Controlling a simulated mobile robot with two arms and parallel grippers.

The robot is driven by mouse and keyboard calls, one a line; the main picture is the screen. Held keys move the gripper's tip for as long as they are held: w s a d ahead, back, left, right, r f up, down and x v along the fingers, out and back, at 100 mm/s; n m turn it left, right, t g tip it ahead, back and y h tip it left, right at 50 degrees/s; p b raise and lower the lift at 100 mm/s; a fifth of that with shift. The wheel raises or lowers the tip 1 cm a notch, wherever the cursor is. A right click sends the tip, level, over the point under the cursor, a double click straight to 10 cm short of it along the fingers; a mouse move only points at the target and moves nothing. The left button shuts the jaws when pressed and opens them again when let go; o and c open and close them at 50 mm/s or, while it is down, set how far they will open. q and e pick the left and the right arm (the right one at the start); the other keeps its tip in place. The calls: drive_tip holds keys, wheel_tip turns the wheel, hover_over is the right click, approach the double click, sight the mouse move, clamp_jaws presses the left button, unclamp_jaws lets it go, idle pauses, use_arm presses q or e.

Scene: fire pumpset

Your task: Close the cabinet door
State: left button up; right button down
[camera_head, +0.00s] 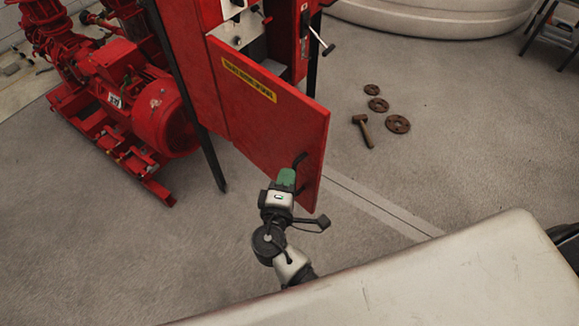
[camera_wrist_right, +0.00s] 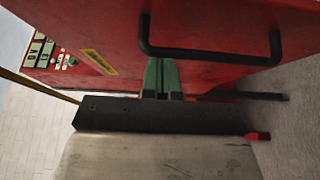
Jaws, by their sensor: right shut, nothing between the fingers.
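The red cabinet door (camera_head: 268,115) stands swung open from the red cabinet (camera_head: 192,55) in the head view, with a yellow label on its face. Its black handle (camera_head: 299,160) is near the lower right edge. My right gripper (camera_head: 288,178), with green fingers, is shut and empty, just in front of the door near the handle. In the right wrist view the gripper (camera_wrist_right: 161,75) points at the red door (camera_wrist_right: 215,80), below the black bar handle (camera_wrist_right: 205,55). I cannot tell whether the fingertips touch the door. My left gripper is not in view.
A red motor and pump (camera_head: 150,110) stand on the floor at the left. A hammer (camera_head: 363,130) and several rusty flanges (camera_head: 397,124) lie on the floor right of the door. Floor around the door's right side is otherwise mostly clear.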

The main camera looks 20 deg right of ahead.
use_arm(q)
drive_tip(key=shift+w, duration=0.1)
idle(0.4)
